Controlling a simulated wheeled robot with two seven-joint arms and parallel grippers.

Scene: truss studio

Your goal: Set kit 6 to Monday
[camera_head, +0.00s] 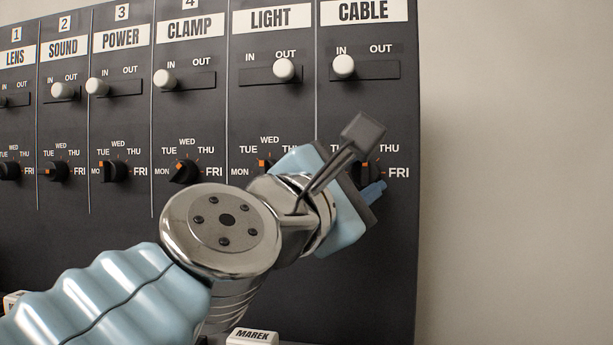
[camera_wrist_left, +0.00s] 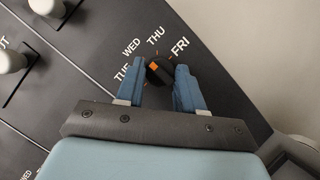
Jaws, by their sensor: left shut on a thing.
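The sixth column of the black panel, labelled CABLE (camera_head: 363,11), carries a day dial (camera_head: 368,166) with an orange mark. The dial is partly hidden behind my left gripper (camera_head: 366,184). In the left wrist view the black dial (camera_wrist_left: 159,72) sits between the blue fingers of my left gripper (camera_wrist_left: 162,83), which is shut on it. MON is hidden there. The white slider knob (camera_head: 344,67) above stands at IN. My right gripper is not in view.
The neighbouring LIGHT dial (camera_head: 264,165) is close on the left, partly covered by the gripper, with its slider knob (camera_head: 284,69) at OUT. More columns continue left. A MAREK tag (camera_head: 252,337) is at the bottom. Right of the panel is bare wall.

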